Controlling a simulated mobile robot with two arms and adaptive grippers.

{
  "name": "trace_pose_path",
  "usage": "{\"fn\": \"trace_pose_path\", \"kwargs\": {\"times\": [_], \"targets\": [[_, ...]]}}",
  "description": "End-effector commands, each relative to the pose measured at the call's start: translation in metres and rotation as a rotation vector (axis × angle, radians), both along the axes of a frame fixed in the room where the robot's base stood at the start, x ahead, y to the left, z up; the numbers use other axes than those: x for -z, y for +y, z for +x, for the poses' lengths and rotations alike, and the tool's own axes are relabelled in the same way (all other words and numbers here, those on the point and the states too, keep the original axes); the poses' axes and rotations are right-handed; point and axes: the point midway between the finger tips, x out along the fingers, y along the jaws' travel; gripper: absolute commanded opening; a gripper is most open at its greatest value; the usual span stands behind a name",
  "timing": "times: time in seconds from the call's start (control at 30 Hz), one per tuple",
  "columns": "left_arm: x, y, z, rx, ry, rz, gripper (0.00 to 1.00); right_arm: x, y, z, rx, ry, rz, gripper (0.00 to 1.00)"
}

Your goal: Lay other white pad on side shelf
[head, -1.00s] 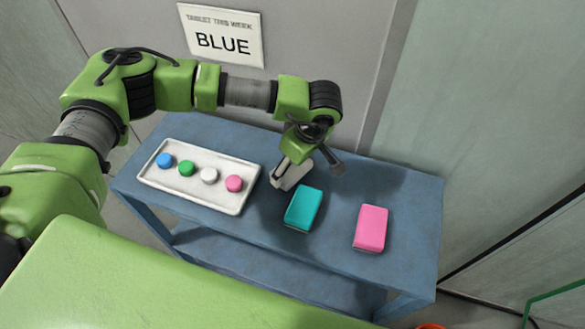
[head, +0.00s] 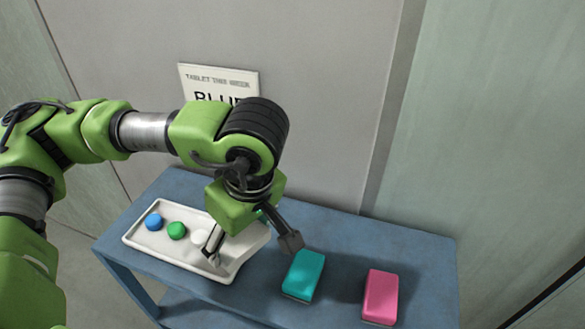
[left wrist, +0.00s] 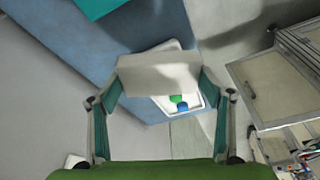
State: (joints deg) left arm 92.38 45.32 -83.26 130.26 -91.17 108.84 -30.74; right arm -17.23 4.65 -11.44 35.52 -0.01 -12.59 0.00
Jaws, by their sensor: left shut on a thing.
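The white pad (head: 254,238) is held between the two fingers of my left gripper (head: 252,248), in front of the right end of the tray in the head view. In the left wrist view the pad (left wrist: 160,73) spans the gap between both fingers (left wrist: 160,88), its broad face towards the camera. The pad seems to be held above the blue shelf (head: 335,262). Much of it is hidden by the wrist in the head view. My right gripper is not in view.
A teal pad (head: 304,276) and a pink pad (head: 381,296) lie to the right. Shelf surface behind them is free. A sign (head: 219,78) hangs behind.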

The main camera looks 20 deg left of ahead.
Motion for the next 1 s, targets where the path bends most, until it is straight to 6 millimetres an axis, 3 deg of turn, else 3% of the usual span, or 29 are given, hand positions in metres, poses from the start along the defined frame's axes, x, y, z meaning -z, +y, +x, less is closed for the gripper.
{"fn": "trace_pose_path", "kwargs": {"times": [0.27,0.7,1.0], "targets": [[0.000,0.000,0.000,0.092,-0.001,-0.001,0.55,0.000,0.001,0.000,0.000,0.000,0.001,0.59],[0.004,-0.007,0.020,0.772,-0.002,-0.001,0.55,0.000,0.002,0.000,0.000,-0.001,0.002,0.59],[0.003,-0.010,0.030,1.084,-0.001,-0.001,0.55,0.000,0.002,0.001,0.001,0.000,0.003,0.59]]}}
